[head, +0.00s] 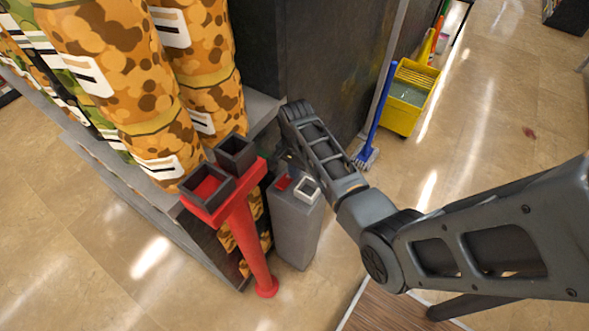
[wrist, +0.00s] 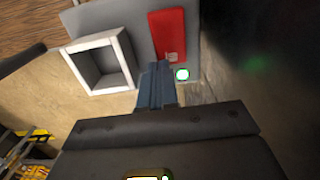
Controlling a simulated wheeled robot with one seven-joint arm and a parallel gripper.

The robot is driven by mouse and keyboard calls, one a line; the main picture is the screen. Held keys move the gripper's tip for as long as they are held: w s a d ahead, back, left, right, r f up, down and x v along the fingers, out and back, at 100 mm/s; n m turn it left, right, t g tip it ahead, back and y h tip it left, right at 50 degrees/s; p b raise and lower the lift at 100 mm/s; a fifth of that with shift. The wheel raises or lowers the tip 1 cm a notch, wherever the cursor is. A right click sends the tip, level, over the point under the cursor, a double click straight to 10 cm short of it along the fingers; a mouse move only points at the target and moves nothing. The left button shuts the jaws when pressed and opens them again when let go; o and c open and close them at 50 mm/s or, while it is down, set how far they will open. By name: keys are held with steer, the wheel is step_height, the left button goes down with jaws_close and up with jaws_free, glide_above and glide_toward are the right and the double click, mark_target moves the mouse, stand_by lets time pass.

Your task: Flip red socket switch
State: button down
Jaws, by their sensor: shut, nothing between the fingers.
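The red switch (wrist: 168,34) is a flat red rectangle on the top of a grey post. It also shows in the head view (head: 283,183), beside a white square socket frame (head: 307,190) on the grey post (head: 297,230). In the wrist view the white socket frame (wrist: 103,62) lies left of the switch. In the head view my forearm mostly hides the gripper.
A red stand (head: 240,225) with two dark square sockets stands left of the post. Shelves of camouflage rolls (head: 110,60) fill the left. A dark wall block (head: 320,60) is behind. A yellow mop bucket (head: 410,95) and blue broom (head: 375,120) stand farther back.

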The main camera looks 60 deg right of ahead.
steer(key=shift+r, duration=0.15)
steer(key=shift+r+p, duration=0.65)
steer(key=shift+p, duration=0.3)
steer(key=shift+r+p, duration=0.3)
steer(key=shift+r, duration=0.05)
step_height(320, 180, up, 13)
steer(key=d+p, duration=0.2)
steer(key=shift+p, duration=0.35)
steer(key=shift+d, duration=0.1)
